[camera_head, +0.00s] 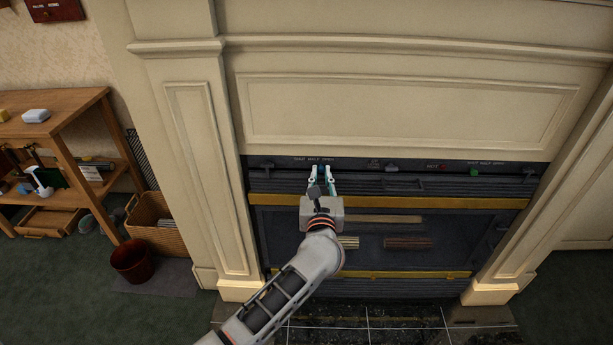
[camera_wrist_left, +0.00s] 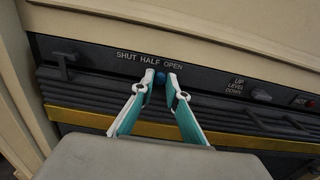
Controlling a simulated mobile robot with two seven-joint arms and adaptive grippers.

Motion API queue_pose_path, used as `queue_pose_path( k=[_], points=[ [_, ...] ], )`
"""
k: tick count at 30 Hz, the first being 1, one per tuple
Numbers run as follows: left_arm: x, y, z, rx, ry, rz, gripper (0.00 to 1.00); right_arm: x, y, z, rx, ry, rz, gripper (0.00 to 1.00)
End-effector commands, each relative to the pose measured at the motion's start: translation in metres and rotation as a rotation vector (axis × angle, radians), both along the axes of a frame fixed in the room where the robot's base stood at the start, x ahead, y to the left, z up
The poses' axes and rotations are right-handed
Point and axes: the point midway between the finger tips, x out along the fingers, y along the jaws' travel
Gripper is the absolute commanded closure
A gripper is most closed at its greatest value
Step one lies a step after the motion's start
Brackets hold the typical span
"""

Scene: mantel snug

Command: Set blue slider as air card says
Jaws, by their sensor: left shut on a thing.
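The dark control strip (camera_head: 270,163) runs along the top of the fireplace insert. In the left wrist view, the blue slider (camera_wrist_left: 160,77) sits on it below the printed words SHUT, HALF, OPEN. It appears under the stretch from HALF to OPEN; its exact setting is hard to tell. My left gripper (camera_head: 322,173) reaches the strip, its white and teal fingers shut on the blue slider, one fingertip on each side, as the left wrist view (camera_wrist_left: 160,81) also shows. I cannot identify a readable air card. My right gripper is out of view.
A green knob (camera_head: 474,171) sits under another SHUT, HALF, OPEN label. A grey lever (camera_wrist_left: 262,96) stands beside UP, LEVEL, DOWN. Yellow bars (camera_head: 460,203) cross the insert. A wooden shelf (camera_head: 75,100), wicker basket (camera_head: 165,238) and red bin (camera_head: 133,262) stand left.

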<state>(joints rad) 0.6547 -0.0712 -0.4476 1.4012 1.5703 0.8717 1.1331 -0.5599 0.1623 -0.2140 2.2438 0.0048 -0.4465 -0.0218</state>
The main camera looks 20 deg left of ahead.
Motion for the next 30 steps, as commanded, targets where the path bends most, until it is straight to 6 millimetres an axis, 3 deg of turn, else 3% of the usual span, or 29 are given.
queue_pose_path(
  k=[1,4,14,15,16,26,30],
  points=[
    [0.001,-0.008,-0.009,-0.002,0.009,-0.001,1.00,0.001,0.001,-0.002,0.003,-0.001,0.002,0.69],
    [0.004,-0.017,-0.006,0.000,0.007,0.000,1.00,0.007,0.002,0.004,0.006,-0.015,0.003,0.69],
    [0.005,-0.020,-0.001,0.003,0.002,-0.003,1.00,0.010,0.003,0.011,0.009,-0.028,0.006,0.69],
    [0.005,-0.020,-0.001,0.002,0.002,-0.003,0.78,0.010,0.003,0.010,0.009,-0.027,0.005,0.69],
    [0.005,-0.020,0.000,0.002,0.002,-0.003,0.70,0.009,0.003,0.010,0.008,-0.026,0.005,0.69],
    [0.005,-0.019,0.000,0.002,0.002,0.000,0.69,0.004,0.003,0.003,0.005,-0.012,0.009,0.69],
    [0.005,-0.019,0.009,-0.002,-0.001,0.000,0.69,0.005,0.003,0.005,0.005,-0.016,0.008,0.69]
  ],
)
